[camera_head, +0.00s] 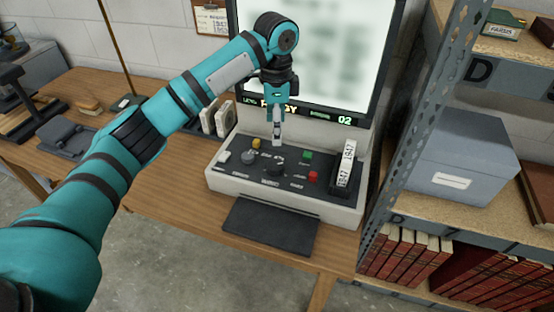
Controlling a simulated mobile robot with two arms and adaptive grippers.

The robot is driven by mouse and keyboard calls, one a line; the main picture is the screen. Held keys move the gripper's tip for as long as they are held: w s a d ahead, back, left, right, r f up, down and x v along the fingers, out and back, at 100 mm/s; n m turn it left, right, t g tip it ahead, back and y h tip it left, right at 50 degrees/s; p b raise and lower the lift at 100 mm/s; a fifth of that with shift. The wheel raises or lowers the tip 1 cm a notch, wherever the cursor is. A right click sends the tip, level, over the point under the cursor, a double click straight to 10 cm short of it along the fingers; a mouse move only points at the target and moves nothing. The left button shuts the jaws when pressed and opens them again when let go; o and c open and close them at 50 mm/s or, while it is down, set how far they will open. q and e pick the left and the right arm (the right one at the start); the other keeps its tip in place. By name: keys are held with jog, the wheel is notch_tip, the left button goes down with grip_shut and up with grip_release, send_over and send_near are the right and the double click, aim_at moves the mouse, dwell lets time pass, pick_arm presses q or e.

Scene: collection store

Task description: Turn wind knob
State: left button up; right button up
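A light grey control console (225,178) with a black panel stands on the wooden table. The panel has a round grey knob (249,157) on its left and a dark knob (275,166) near its middle. The printed labels are too small to read, so I cannot tell which is the wind knob. My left gripper (277,140) points down just above the dark knob. Its fingers show as one narrow shape, so their opening is unclear, and contact with the knob cannot be made out. My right gripper is not in view.
The panel also has a yellow button (256,143), a green button (307,154), a red button (313,176) and a paper strip (346,164). A lit screen (340,50) rises behind. A metal shelf post (425,110) stands close on the right. A black tray (270,228) lies in front.

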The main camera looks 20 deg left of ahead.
pick_arm(q)
send_near(276, 163)
jog(key=shift+s+f, duration=0.2)
jog(key=shift+s, duration=0.05)
notch_tip(276, 163, down, 8)
jog(key=shift+w+d+r+p, duration=0.1)
jog(key=shift+r+p, duration=0.1)
jog(key=shift+p, duration=0.15)
jog(key=shift+f, duration=0.55)
jog(key=c, duration=1.2)
jog(key=shift+o, duration=0.2)
jog(key=shift+r+n+p, duration=0.15)
jog(key=shift+n+p, duration=0.25)
jog(key=shift+p, duration=0.5)
jog(key=n+p, duration=0.6)
jog(key=p, duration=0.3)
jog(key=shift+r+n, duration=0.1)
jog(key=shift+n, duration=0.2)
jog(key=n+p, duration=0.2)
jog(key=shift+w+n+p, duration=0.1)
jog(key=shift+n+p, duration=0.3)
jog(key=shift+f+n+p, duration=0.2)
jog(key=shift+n+p, duration=0.3)
jog(key=shift+n, duration=0.3)
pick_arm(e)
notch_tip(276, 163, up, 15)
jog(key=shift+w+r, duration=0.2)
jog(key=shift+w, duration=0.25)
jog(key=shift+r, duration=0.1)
